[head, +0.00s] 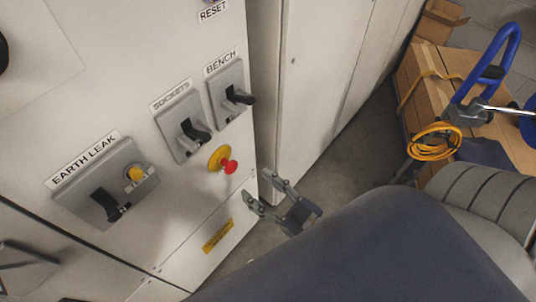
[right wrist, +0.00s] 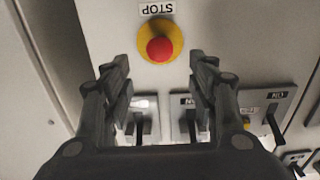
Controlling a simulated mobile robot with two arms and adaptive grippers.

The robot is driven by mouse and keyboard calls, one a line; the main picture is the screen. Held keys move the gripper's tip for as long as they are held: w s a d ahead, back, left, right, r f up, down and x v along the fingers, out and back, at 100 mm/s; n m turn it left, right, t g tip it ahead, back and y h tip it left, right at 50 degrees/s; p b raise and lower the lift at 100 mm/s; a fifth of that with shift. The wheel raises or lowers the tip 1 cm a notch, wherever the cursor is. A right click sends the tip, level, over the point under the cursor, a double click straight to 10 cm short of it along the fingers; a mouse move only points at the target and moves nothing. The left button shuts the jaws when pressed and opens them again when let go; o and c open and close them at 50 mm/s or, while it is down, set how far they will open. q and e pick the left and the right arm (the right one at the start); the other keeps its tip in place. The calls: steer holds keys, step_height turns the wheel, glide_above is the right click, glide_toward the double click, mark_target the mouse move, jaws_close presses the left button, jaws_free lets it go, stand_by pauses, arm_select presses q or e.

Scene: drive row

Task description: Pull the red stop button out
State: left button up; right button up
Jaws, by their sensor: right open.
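The red stop button (head: 229,166) has a mushroom head on a round yellow collar (head: 217,156). It sticks out of a pale cabinet front, below the switches. My right gripper (head: 263,194) is open and empty, to the right of the button and a little lower in the head view. In the right wrist view the button (right wrist: 160,49) lies ahead of the two fingertips (right wrist: 160,72), roughly midway between their lines. The fingers appear apart from it. A STOP label (right wrist: 157,9) shows upside down beside it.
Switches labelled SOCKETS (head: 184,127), BENCH (head: 230,92) and EARTH LEAK (head: 105,190) have dark levers standing out near the button. Another pale cabinet (head: 318,70) stands to the right. Cardboard boxes (head: 430,70) and a blue-handled trolley (head: 487,65) stand farther right.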

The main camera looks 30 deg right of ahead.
steer(key=shift+v, duration=1.1)
